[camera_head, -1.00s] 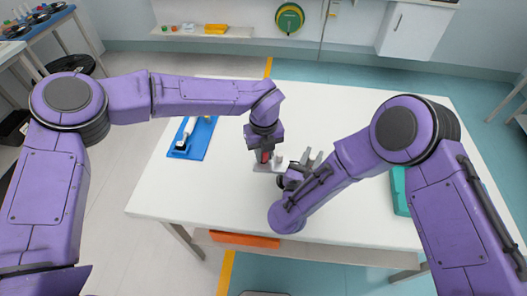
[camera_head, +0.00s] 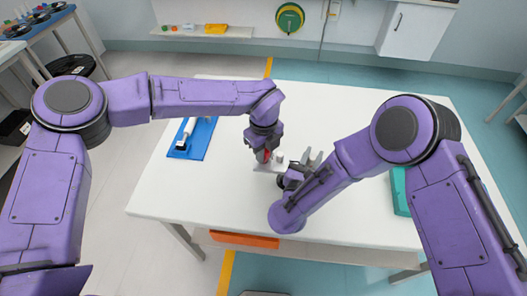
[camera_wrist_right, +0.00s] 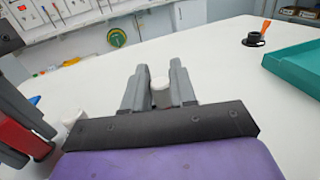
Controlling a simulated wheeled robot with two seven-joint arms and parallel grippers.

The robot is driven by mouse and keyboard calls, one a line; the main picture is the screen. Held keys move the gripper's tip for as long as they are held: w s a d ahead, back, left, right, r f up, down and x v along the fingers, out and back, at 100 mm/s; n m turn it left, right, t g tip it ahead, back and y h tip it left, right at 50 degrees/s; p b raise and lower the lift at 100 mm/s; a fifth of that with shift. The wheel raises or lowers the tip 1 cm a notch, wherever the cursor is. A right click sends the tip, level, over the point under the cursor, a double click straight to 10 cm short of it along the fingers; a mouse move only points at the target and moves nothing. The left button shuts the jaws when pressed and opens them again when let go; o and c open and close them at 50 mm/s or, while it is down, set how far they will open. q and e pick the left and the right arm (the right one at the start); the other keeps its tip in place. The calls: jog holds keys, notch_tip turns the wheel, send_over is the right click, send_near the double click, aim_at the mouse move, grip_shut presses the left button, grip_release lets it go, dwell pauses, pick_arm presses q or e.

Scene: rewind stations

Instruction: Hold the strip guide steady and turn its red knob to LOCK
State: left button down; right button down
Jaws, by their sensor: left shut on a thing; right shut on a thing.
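The strip guide shows in the head view as a small pale base plate (camera_head: 262,168) with a white post (camera_head: 279,158), near the middle of the table. My left gripper (camera_head: 264,160) points down over it and is shut on the red knob (camera_head: 267,155), whose mark I cannot read. My right gripper (camera_head: 309,158) is just right of the plate. In the right wrist view, its fingers are shut on a white upright piece (camera_wrist_right: 160,92) of the guide. The left gripper's fingers and some red (camera_wrist_right: 18,135) show at the left edge there. Both arms hide much of the guide.
A blue tray (camera_head: 203,137) with a white item and a dark item lies left on the white table (camera_head: 330,95). A teal tray (camera_head: 399,190) is at the right, partly behind my right arm. A black round item (camera_wrist_right: 253,40) stands near it. The table's back is clear.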

pick_arm(q)
jog(key=c, duration=1.1)
grip_release()
notch_tip(320, 180, up, 12)
pick_arm(e)
jog(key=c, duration=0.8)
grip_release()
